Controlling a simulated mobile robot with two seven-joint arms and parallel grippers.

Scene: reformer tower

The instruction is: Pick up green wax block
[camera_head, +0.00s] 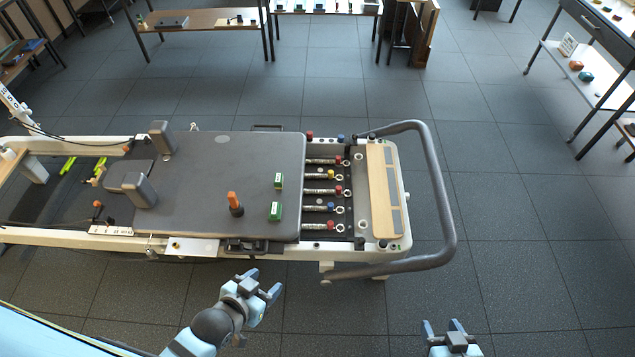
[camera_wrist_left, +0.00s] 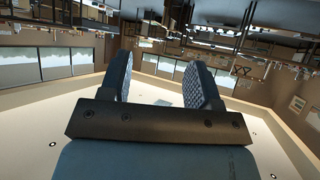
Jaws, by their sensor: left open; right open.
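Two small green blocks with white labels lie on the dark grey carriage pad of the reformer in the head view. One green block (camera_head: 279,180) lies farther back, and the other green block (camera_head: 274,211) lies nearer to me. My left gripper (camera_head: 262,283) is open and empty, in front of the reformer's near rail and below the nearer block in the picture. Its two spread fingers also show in the left wrist view (camera_wrist_left: 160,85), with nothing between them. My right gripper (camera_head: 443,328) is open and empty at the bottom edge, right of the reformer's end.
An orange-and-black peg-like object (camera_head: 235,204) stands on the pad left of the nearer block. Grey shoulder rests (camera_head: 140,190) rise at the pad's left. Springs (camera_head: 322,190) lie right of the pad, and a grey bar (camera_head: 440,190) loops around the right end.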

